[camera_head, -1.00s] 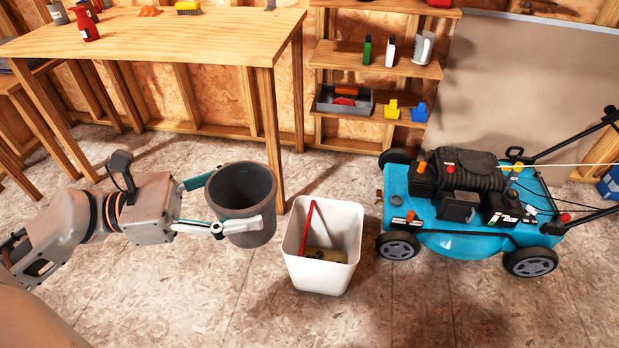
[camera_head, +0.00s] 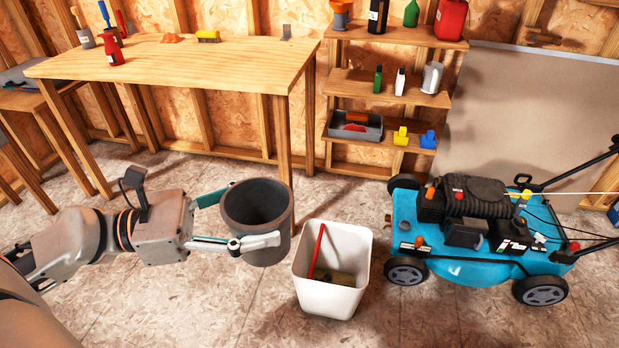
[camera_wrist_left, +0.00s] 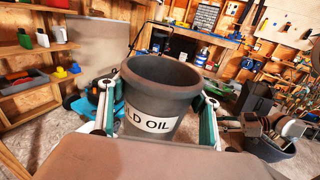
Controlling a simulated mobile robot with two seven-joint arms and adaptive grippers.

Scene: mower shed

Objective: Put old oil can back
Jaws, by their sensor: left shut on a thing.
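The old oil can is a dark grey, open-topped bucket (camera_head: 262,225). In the left wrist view the can (camera_wrist_left: 160,88) carries a white label ending in "LD OIL". My left gripper (camera_head: 240,222) is shut around the can, one finger on each side. The can is upright, beside the white bin, and looks held off the floor. Its inside is dark, so I cannot tell what it holds.
A white bin (camera_head: 345,290) with a red-handled item stands just right of the can. A blue mower (camera_head: 470,235) is further right. A wooden workbench (camera_head: 180,68) and a shelf (camera_head: 385,85) stand behind. Floor (camera_head: 190,315) in front is clear.

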